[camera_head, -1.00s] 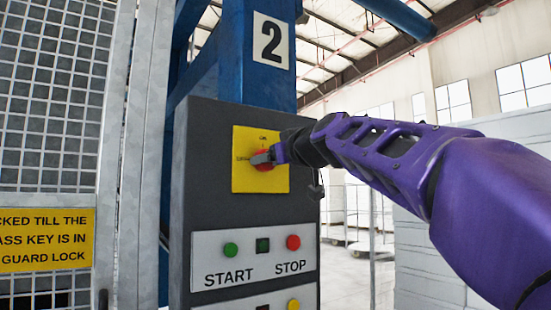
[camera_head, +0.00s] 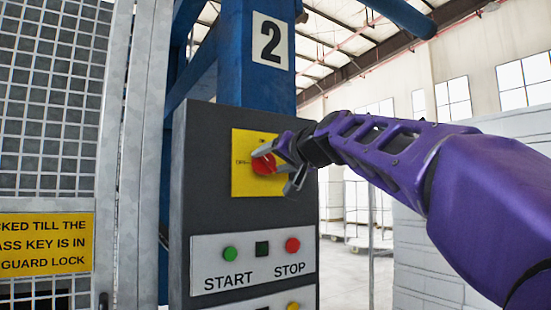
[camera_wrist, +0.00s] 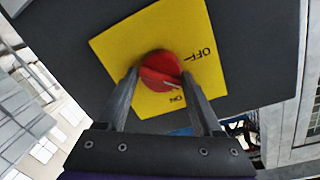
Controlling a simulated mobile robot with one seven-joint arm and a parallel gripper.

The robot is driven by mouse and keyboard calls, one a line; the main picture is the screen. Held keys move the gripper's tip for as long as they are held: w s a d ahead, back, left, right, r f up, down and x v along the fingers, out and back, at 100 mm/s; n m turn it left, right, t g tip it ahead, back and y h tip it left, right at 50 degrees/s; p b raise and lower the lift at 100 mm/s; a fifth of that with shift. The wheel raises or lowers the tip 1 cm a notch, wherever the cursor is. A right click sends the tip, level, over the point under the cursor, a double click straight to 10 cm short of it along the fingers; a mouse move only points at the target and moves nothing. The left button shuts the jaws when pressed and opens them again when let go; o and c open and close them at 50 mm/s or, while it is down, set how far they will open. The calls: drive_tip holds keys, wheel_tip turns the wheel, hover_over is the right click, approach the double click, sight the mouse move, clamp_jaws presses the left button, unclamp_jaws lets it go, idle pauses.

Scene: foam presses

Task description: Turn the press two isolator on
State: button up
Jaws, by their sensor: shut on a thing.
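The press two isolator is a red rotary knob (camera_head: 262,164) on a yellow plate (camera_head: 242,183), below the number 2. In the wrist view the red knob (camera_wrist: 159,70) sits between my two fingers, one on each side. My gripper (camera_head: 276,171) is shut on the knob; it also shows in the wrist view (camera_wrist: 160,80). The plate carries the words OFF and ON; in the head view OFF is at the left and the top label is partly hidden by my gripper. The knob's exact pointing is hard to tell.
Below on the dark panel are a green START button (camera_head: 230,254) and a red STOP button (camera_head: 292,245). A mesh guard (camera_head: 50,100) with a yellow sign (camera_head: 45,243) stands at the left. A blue post (camera_head: 257,85) rises behind the panel.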

drive_tip(key=m+p, duration=0.1)
drive_tip(key=m, duration=0.3)
drive_tip(key=shift+r, duration=0.2)
drive_tip(key=m+y+p, duration=0.1)
drive_tip(key=m, duration=0.3)
drive_tip(key=shift+d+g, duration=0.1)
drive_tip(key=shift+g, duration=0.3)
drive_tip(key=shift+r+m, duration=0.1)
drive_tip(key=shift+m, duration=0.3)
drive_tip(key=o, duration=1.1)
drive_tip(key=shift+o, duration=1)
drive_tip(key=shift+f, duration=0.2)
drive_tip(key=shift+f, duration=0.1)
